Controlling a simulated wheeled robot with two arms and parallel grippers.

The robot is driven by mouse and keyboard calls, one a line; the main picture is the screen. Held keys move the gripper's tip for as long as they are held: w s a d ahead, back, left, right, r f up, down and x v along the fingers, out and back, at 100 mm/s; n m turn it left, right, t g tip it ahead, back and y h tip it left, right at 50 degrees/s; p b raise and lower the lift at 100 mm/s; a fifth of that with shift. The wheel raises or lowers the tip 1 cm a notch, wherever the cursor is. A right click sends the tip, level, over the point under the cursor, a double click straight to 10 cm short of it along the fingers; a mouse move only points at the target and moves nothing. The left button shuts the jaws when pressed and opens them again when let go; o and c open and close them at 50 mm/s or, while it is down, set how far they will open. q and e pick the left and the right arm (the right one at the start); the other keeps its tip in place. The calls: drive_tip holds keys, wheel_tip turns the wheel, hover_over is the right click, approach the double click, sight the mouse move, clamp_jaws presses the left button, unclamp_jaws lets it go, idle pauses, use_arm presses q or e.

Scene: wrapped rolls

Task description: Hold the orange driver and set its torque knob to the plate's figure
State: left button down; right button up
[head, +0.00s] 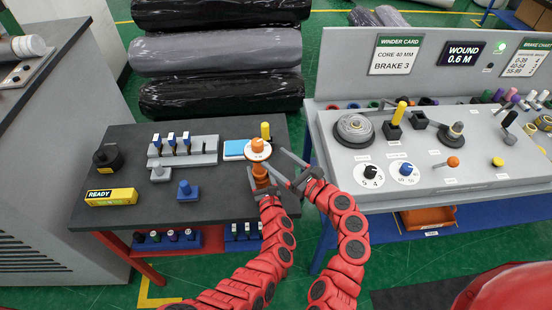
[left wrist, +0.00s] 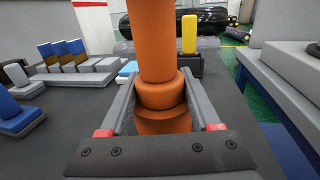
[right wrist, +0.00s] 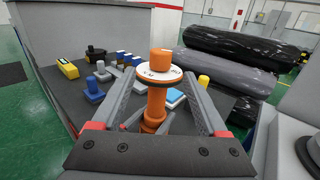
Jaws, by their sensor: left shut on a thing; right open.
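The orange driver (head: 260,171) stands upright above the dark table. It also shows in the right wrist view (right wrist: 156,101). Its top carries a white dial disc and an orange torque knob (right wrist: 161,60); the dial marks are too small to read. My left gripper (left wrist: 159,80) is shut on the driver's orange body (left wrist: 154,40), below the dial. My right gripper (right wrist: 160,74) is open, its fingers on either side of the driver's upper part in its wrist view, with no clear contact. I cannot pick out a plate with a torque figure.
A grey holder (head: 197,160) with several blue-topped pieces, a yellow READY box (head: 111,197) and a blue-and-white block (head: 235,150) sit on the table. A yellow-handled piece (head: 266,132) stands just behind the driver. The grey console (head: 470,185) with knobs lies to the right.

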use_arm(q)
unclamp_jaws()
